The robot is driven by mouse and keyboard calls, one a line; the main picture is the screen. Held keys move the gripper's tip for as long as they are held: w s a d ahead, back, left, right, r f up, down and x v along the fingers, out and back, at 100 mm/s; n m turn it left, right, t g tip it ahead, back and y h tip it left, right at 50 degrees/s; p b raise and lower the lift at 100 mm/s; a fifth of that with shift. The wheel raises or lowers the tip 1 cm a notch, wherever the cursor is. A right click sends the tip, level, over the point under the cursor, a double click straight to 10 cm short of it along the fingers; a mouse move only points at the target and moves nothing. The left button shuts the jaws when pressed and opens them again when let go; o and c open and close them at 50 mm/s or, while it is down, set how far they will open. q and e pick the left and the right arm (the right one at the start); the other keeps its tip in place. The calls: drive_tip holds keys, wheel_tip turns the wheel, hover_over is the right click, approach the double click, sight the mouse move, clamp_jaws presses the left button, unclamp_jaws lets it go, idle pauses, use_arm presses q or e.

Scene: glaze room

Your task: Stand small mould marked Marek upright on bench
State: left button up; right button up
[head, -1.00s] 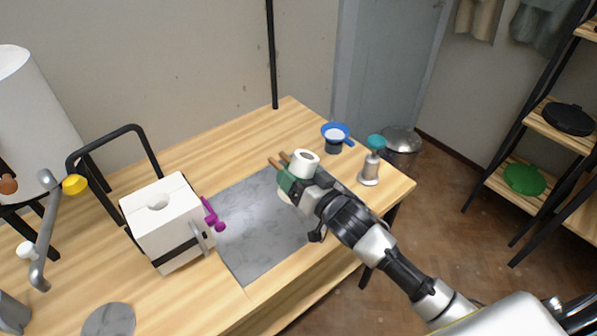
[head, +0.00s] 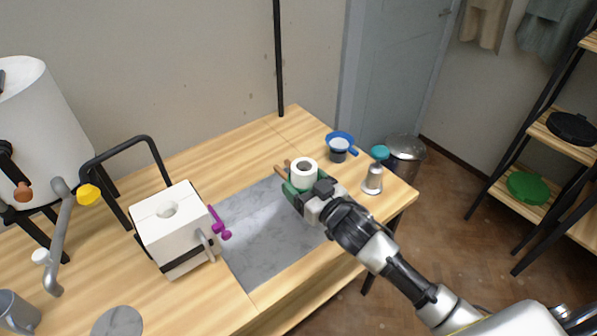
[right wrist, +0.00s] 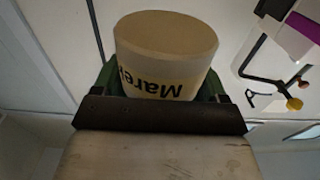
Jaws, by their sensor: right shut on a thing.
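The small white cylindrical mould (head: 304,168) is in my right gripper (head: 302,188), over the far right part of the grey slab on the bench (head: 165,163). My left gripper is not in view.
The grey slab (head: 262,235) is mostly bare. A large white block mould (head: 170,232) with a purple clamp (head: 219,224) stands left of it. A blue sieve (head: 340,140) and a teal-topped bottle (head: 373,178) stand right of the gripper. Wooden handles (head: 281,171) lie close behind it.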

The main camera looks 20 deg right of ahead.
drive_tip(key=shift+r, duration=0.1)
drive_tip(key=shift+s+a, duration=0.15)
drive_tip(key=shift+s, duration=0.1)
drive_tip(key=s+d+r+m+t+h, duration=0.1)
drive_tip(key=s+m+h, duration=0.3)
drive_tip(key=s, duration=1.2)
drive_tip(key=shift+s+d+r+h, duration=0.15)
drive_tip(key=shift+d+r+h, duration=0.45)
drive_tip(key=shift+h, duration=0.5)
